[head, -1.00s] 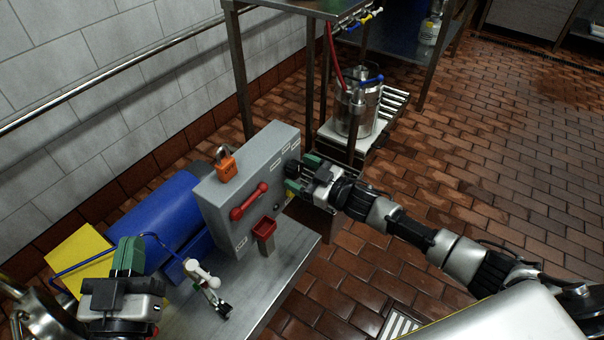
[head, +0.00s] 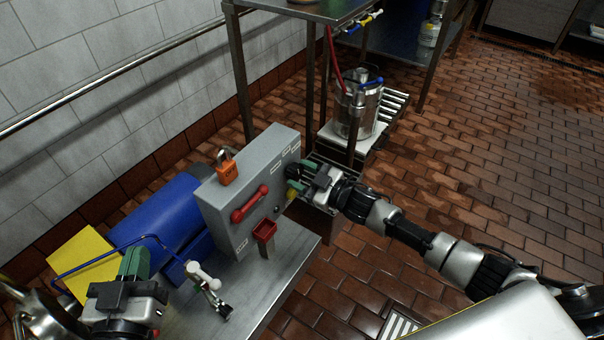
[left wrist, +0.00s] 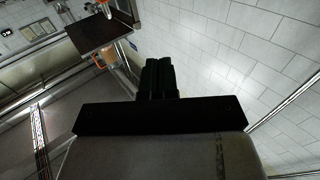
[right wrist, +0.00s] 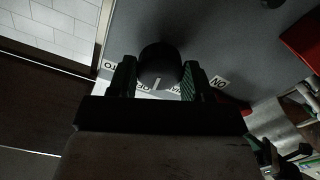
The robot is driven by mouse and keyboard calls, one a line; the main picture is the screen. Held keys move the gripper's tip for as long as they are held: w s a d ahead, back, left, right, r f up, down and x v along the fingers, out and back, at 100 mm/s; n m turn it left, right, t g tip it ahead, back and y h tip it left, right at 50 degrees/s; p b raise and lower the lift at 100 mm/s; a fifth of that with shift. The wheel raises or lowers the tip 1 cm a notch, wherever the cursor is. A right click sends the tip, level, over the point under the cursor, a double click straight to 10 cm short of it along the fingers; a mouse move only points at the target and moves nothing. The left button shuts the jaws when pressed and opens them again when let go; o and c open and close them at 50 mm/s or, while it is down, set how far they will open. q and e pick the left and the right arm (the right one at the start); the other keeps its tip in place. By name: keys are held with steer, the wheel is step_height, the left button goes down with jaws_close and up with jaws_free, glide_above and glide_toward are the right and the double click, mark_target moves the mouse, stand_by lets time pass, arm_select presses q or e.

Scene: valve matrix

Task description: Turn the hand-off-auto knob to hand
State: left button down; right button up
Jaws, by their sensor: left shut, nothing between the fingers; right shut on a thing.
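The hand-off-auto knob is a round black knob (right wrist: 160,62) with a white pointer mark, on the face of the grey control box (head: 262,160). Printed labels sit around it, partly covered by my fingers. My right gripper (right wrist: 158,80) has one finger on each side of the knob and is shut on it. In the head view my right gripper (head: 294,180) is at the box's right end, and it hides the knob. My left gripper (head: 134,262) is shut and empty at the lower left, away from the box; its closed fingers show in the left wrist view (left wrist: 158,78).
The box carries an orange padlock (head: 227,172), a red lever (head: 250,204) and a small red part (head: 265,230). A blue cylinder (head: 170,222) lies behind it. Floor at right is open.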

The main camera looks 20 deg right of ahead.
steer(key=shift+n, duration=0.9)
steer(key=n, duration=0.2)
steer(key=shift+n+p, duration=0.3)
steer(key=shift+p, duration=0.1)
steer(key=shift+n, duration=0.7)
arm_select(q)
steer(key=shift+s+a+f+g+y, duration=0.15)
steer(key=shift+a+f+g+y, duration=0.05)
steer(key=shift+f+g, duration=0.55)
steer(key=shift+s+a+f+g+y, duration=0.2)
steer(key=shift+f+g, duration=0.35)
steer(key=shift+f, duration=0.3)
arm_select(e)
steer(key=shift+n, duration=1.2)
steer(key=o, duration=0.9)
steer(key=shift+s+d, duration=0.1)
